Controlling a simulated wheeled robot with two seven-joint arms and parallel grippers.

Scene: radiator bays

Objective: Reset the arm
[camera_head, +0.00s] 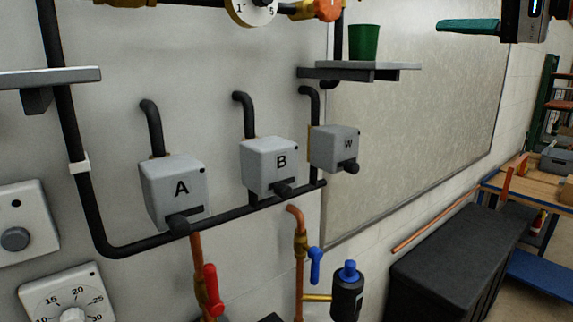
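My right gripper (442,25) comes in at the top right edge, with a dark body and a teal finger pointing left. Only one finger shows clearly, so its opening cannot be judged. No object shows at its fingertip. It is in front of the pale panel (430,110), to the right of the green cup (364,42). My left gripper is out of view.
Grey boxes A (180,188), B (270,160) and W (333,142) sit along black pipes on the wall. The cup stands on a small grey shelf (400,66). Below are a red-handled valve (211,290), a blue-handled valve (315,265) and a black cabinet (450,255).

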